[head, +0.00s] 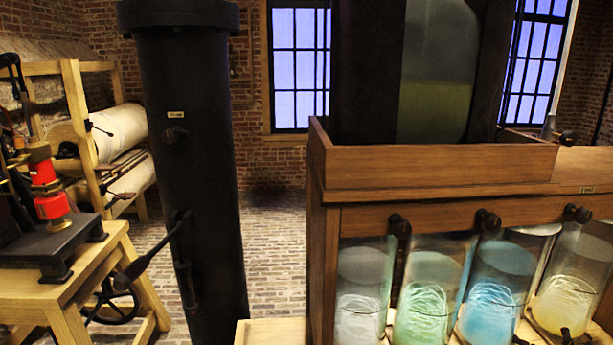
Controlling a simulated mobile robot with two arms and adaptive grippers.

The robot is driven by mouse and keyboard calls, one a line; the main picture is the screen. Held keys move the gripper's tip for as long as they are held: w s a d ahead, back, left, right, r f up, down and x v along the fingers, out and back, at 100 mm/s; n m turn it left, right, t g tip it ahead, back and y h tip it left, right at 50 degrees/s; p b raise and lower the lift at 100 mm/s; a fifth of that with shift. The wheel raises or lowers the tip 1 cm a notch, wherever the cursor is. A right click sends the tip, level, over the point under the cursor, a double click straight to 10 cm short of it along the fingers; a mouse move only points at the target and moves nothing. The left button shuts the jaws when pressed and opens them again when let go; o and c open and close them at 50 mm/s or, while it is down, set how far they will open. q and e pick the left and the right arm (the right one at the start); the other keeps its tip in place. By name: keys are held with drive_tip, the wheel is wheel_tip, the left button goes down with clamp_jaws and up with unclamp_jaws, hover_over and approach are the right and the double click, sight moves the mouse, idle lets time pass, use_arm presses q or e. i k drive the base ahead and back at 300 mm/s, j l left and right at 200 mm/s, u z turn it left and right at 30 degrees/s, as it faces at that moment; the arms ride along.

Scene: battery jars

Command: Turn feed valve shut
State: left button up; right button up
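No part is clearly marked as the feed valve. A black knob (566,137) stands on top of the wooden cabinet at the right, and a small brass plate (587,189) sits on the cabinet's front edge below it. The plate's lettering is too small to read surely. Several black taps, one of them at the left (398,226), line the cabinet front above the jars. The tall black column (195,90) at the left carries a small knob (175,136) under a label and a long slanting lever (158,246). Neither of my grippers is in view.
Several glass jars, among them a green one (430,290) and a blue one (495,285), stand under the cabinet (430,165). A large glass vessel (437,70) rises above it. A wooden table (50,290) with a red device (46,182) is at left. Brick floor (275,250) shows between.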

sight(568, 138)
drive_tip(key=z, duration=1.3)
